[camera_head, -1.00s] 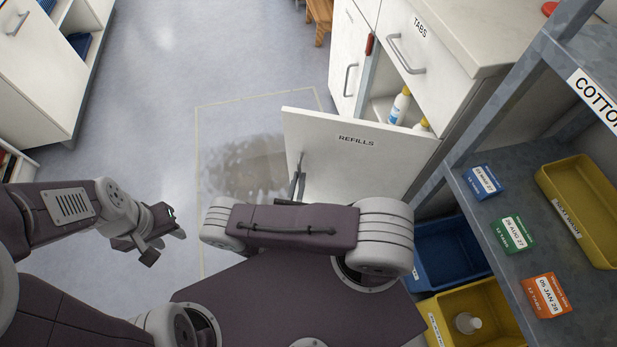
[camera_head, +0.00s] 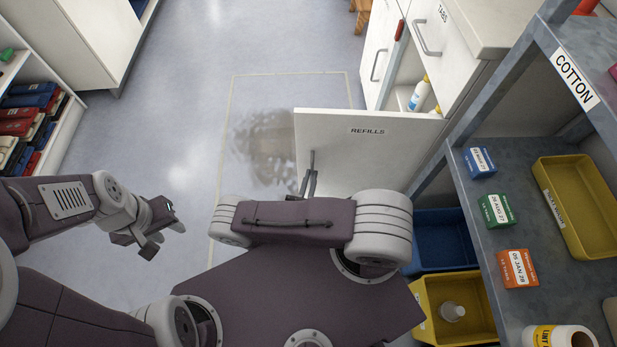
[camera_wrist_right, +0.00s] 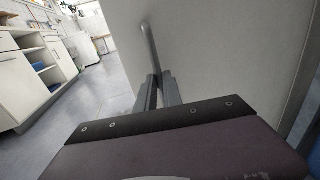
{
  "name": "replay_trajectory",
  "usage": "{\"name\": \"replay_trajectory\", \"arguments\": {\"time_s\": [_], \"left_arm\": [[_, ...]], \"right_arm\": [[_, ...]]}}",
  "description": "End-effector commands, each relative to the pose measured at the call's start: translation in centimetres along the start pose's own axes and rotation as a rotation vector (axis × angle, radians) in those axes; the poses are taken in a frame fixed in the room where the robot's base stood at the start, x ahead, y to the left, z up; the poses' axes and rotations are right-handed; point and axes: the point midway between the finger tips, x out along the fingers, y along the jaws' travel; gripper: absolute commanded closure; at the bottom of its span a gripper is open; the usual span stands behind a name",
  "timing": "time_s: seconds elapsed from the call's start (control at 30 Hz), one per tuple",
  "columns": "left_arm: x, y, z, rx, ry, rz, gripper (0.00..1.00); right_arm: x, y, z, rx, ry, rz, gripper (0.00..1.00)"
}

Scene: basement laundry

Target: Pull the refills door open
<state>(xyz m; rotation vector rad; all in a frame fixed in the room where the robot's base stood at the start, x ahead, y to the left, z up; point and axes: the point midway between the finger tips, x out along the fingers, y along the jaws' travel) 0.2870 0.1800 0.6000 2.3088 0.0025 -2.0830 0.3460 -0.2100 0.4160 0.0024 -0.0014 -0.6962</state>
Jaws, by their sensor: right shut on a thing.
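The white refills door (camera_head: 385,160), labelled REFILLS, stands swung well out from the cabinet, with its hinge side at the right. Its grey bar handle (camera_head: 312,158) is near the free edge. My right gripper (camera_head: 309,184) is shut on the handle; my own arm partly hides the door's lower part. In the right wrist view, the gripper fingers (camera_wrist_right: 158,88) close around the lower part of the handle (camera_wrist_right: 149,45), against the pale door panel (camera_wrist_right: 220,50). My left gripper (camera_head: 166,238) is open and empty above the floor at left.
White bottles (camera_head: 419,95) stand inside the opened cabinet, below the TABS drawer (camera_head: 450,45). A grey shelf (camera_head: 535,215) with small boxes and a yellow bin (camera_head: 578,205) is close on the right. Blue (camera_head: 440,240) and yellow bins (camera_head: 425,300) sit beneath. Floor at left is clear.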

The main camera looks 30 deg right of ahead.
Motion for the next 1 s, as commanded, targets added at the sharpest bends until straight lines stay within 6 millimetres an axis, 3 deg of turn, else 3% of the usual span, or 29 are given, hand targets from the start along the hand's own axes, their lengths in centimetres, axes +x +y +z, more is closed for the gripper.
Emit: {"name": "replay_trajectory", "arguments": {"time_s": [0.03, 0.2, 0.23, 0.3, 1.0], "left_arm": [[0.02, 0.0, 0.0, 0.0, 0.0, 0.0, 0.64], [0.03, 0.0, 0.0, 0.0, 0.0, 0.0, 0.64], [0.03, 0.0, 0.0, 0.0, 0.0, 0.0, 0.64], [0.03, 0.0, 0.01, 0.0, 0.0, 0.0, 0.64], [0.07, 0.0, 0.01, 0.0, 0.0, 0.0, 0.64]], "right_arm": [[0.13, -1.15, -0.05, -0.015, 0.0, -0.029, 1.0], [0.14, -1.17, -0.06, -0.015, 0.0, -0.029, 1.0], [0.14, -1.18, -0.06, -0.016, 0.0, -0.03, 0.81], [0.13, -1.1, -0.07, -0.015, 0.001, -0.028, 0.67], [-0.11, -0.33, -0.03, -0.004, -0.001, -0.02, 0.67]]}}
